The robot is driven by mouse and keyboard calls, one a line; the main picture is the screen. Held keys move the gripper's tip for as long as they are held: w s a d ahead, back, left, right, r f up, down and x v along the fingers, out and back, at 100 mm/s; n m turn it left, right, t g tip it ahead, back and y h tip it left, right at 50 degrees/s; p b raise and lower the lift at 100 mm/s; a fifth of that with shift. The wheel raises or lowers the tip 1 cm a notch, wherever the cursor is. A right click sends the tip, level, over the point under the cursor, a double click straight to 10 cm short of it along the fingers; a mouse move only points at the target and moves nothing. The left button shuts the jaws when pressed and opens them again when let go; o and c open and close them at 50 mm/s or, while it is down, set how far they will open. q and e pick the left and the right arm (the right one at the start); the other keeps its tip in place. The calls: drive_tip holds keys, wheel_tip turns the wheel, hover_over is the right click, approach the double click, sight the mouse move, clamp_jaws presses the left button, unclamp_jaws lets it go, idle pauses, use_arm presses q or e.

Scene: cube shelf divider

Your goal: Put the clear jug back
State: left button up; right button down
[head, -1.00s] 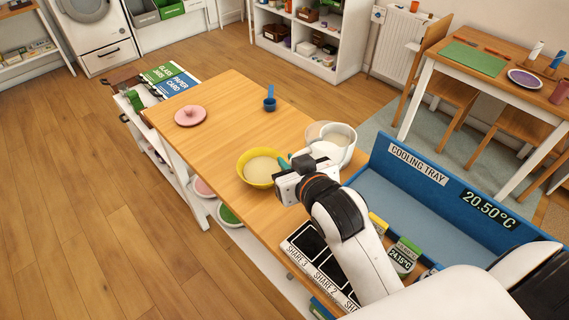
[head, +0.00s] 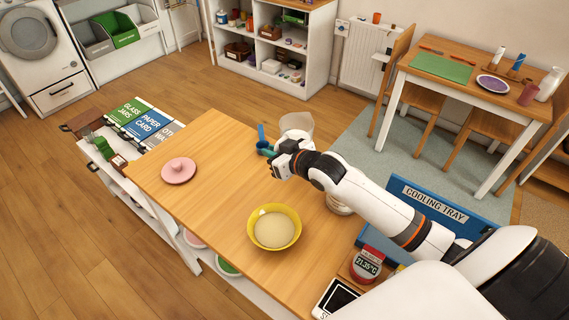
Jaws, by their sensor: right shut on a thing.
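The clear jug (head: 297,124) is a pale, see-through vessel near the far end of the wooden table. My right gripper (head: 276,163) is shut at its near side, holding it by what looks like a teal handle (head: 266,152). The jug looks upright; my gripper and wrist hide its lower part, so I cannot tell whether its base touches the table. My left gripper is out of view.
A yellow bowl (head: 274,229) with pale contents, a pink lid (head: 178,170) and a blue scoop (head: 262,136) are on the wooden table (head: 220,190). My right arm partly covers a pale container (head: 338,206) and the blue cooling tray (head: 438,200). The table's middle-left is clear.

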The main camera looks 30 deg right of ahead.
drive_tip(key=f, duration=0.3)
drive_tip(key=f+p, duration=0.1)
drive_tip(key=f, duration=0.2)
drive_tip(key=d+f, duration=0.1)
drive_tip(key=f, duration=0.2)
drive_tip(key=shift+w+f+p, duration=0.2)
drive_tip(key=shift+f+p, duration=0.05)
drive_tip(key=shift+p, duration=0.1)
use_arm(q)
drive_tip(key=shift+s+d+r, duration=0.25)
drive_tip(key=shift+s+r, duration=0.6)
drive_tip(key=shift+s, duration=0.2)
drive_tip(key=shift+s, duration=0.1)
use_arm(e)
drive_tip(key=shift+f, duration=0.15)
drive_tip(key=c, duration=1.4)
unclamp_jaws()
drive_tip(key=shift+a, duration=0.1)
drive_tip(key=shift+c, duration=0.2)
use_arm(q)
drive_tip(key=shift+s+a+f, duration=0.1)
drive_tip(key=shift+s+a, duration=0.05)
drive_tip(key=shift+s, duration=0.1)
use_arm(e)
drive_tip(key=shift+o, duration=0.2)
